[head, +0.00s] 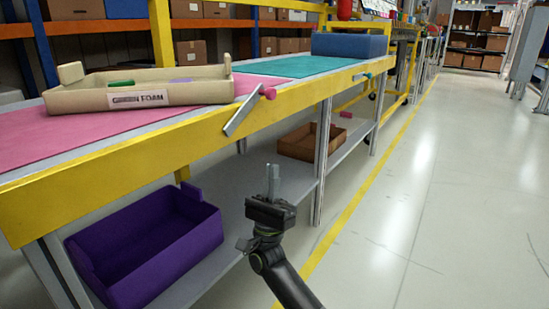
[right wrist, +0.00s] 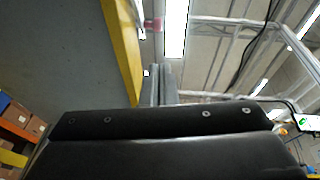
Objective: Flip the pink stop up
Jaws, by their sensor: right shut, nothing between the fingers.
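The pink stop (head: 268,93) is on the yellow front rail of the workbench. Its pink knob sits at the upper right end of a flat grey metal bar (head: 243,113), which slants down to the left across the rail. In the right wrist view the pink part (right wrist: 152,25) shows near the top, beyond the fingers. My right gripper (head: 273,182) is below and in front of the stop, apart from it. Its fingers point up, are shut and hold nothing; they also show in the right wrist view (right wrist: 162,85). My left gripper is not in view.
The yellow rail (head: 120,183) runs along the bench edge. A beige tray (head: 150,92) labelled "GREEN FOAM" is on the bench. A teal stop (head: 361,76) is farther right. A purple bin (head: 150,265) and a brown box (head: 305,145) stand on the lower shelf. The floor at right is clear.

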